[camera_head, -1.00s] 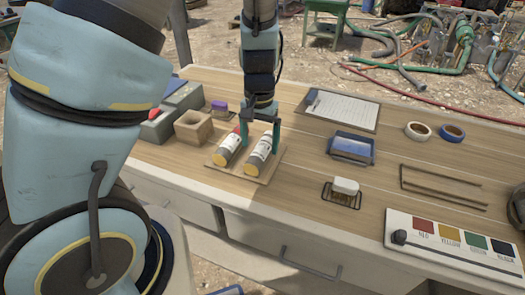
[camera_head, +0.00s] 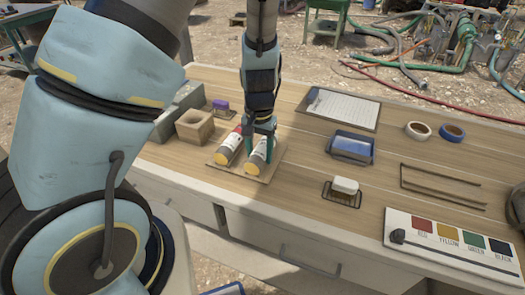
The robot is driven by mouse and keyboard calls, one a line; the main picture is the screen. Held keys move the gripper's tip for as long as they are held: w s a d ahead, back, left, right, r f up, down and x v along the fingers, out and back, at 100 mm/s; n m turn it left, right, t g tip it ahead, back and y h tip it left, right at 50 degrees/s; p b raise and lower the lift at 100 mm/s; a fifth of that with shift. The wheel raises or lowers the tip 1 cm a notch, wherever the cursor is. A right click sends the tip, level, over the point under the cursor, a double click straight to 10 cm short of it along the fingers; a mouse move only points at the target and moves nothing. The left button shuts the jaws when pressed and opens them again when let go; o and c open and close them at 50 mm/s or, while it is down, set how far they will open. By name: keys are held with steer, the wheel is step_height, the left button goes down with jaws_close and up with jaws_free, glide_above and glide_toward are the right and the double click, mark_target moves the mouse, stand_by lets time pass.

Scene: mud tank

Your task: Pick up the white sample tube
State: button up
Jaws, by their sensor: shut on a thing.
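Two cylindrical tubes with white labels and yellow bands near their front ends lie side by side on a small tan board. The left tube (camera_head: 230,147) has a red far end. The right tube (camera_head: 257,161) looks white and yellow, and its far end is hidden by my gripper. My gripper (camera_head: 261,151) points down over the right tube, with its teal fingers shut on the tube's sides. The tube is at the board (camera_head: 262,180); I cannot tell whether it touches it.
A tan hollow block (camera_head: 194,127) and a purple item (camera_head: 221,105) are to the left. A blue tray (camera_head: 351,147), a white block on a wire rack (camera_head: 345,187) and a color panel (camera_head: 452,243) are to the right. Bare wood lies between them.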

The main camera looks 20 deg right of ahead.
jaws_close()
steer(key=shift+r, duration=0.15)
stand_by(0.4)
